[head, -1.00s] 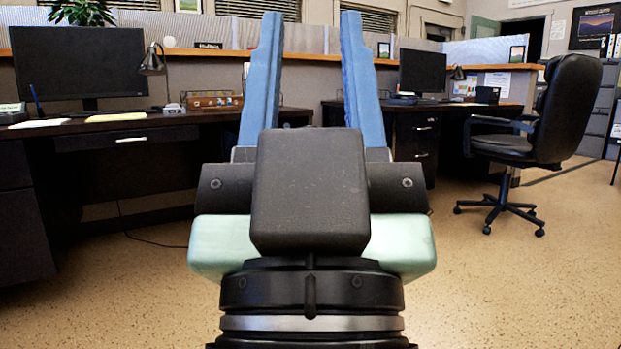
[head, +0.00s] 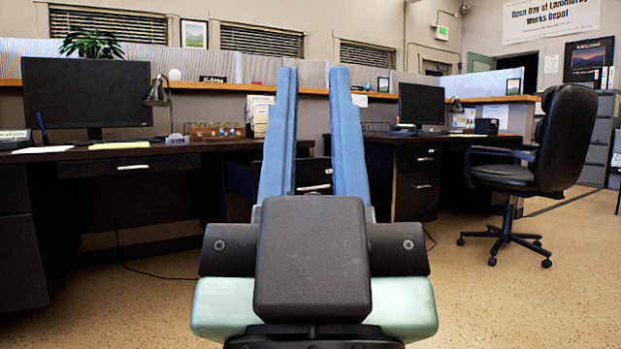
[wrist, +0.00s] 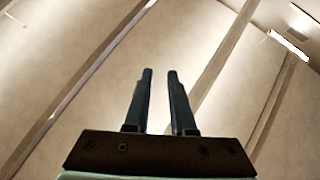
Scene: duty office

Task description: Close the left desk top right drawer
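The left desk (head: 190,148) has a dark top and dark fronts. At its right end a dark drawer front with a pale handle (head: 314,187) shows between and beside my gripper's fingers. It looks pulled out a little, but the fingers hide much of it and I cannot tell how far. My gripper (head: 314,72) has two blue fingers standing apart with nothing between them, pointing up and forward. It is in front of the drawer in the picture, with no contact visible. In the wrist view the gripper (wrist: 160,72) is open against the ceiling.
The desk's wide centre drawer (head: 105,165) looks shut. A monitor (head: 88,95), lamp (head: 157,93) and organizer (head: 217,131) stand on top. A second desk (head: 417,165) and a black office chair (head: 535,150) are at the right. The speckled floor between is clear.

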